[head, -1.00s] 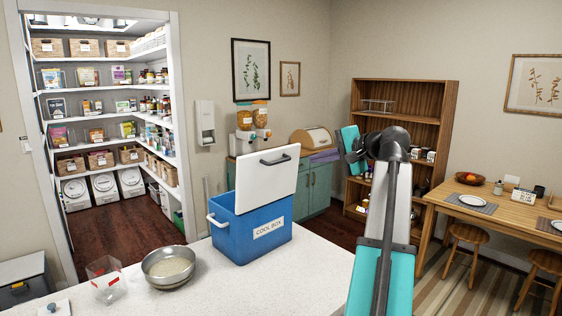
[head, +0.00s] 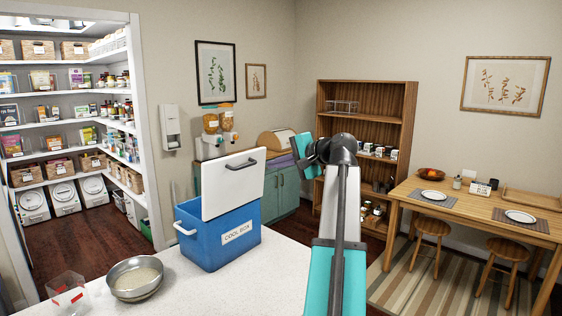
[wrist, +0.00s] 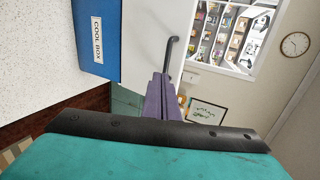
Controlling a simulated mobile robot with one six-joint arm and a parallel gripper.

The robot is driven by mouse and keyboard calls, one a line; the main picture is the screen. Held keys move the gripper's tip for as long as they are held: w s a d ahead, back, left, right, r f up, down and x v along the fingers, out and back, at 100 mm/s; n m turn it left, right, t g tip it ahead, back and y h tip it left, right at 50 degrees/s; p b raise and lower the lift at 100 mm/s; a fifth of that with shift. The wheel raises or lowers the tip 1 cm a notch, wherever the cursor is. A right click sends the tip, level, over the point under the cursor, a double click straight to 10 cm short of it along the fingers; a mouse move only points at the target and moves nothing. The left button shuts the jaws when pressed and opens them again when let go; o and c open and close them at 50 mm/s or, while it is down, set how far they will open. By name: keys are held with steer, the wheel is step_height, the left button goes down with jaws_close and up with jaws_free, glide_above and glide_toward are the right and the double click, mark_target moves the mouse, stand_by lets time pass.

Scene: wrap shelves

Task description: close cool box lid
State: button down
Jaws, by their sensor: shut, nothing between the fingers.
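The blue cool box (head: 221,240) stands on the pale counter, with its label facing me. Its white lid (head: 232,188) is raised open, with a dark handle (head: 242,164) near the upper edge. The lid (wrist: 146,32) and handle (wrist: 171,52) also show in the wrist view, beside the blue body (wrist: 97,40). My gripper (wrist: 163,78) has purple fingers that are shut and empty. In the wrist view its fingertips appear close to the handle, but I cannot tell how far apart they are in depth. In the head view my arm is right of the box.
A metal bowl (head: 136,278) and a clear container (head: 67,292) stand on the counter (head: 215,290) left of the box. The counter right of the box is bare. A wooden shelf (head: 366,100) and a dining table (head: 470,208) stand beyond my arm.

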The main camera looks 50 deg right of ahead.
steer(key=r+p+x, duration=0.1)
steer(key=p+x, duration=0.2)
steer(key=x, duration=0.7)
steer(key=shift+w, duration=0.3)
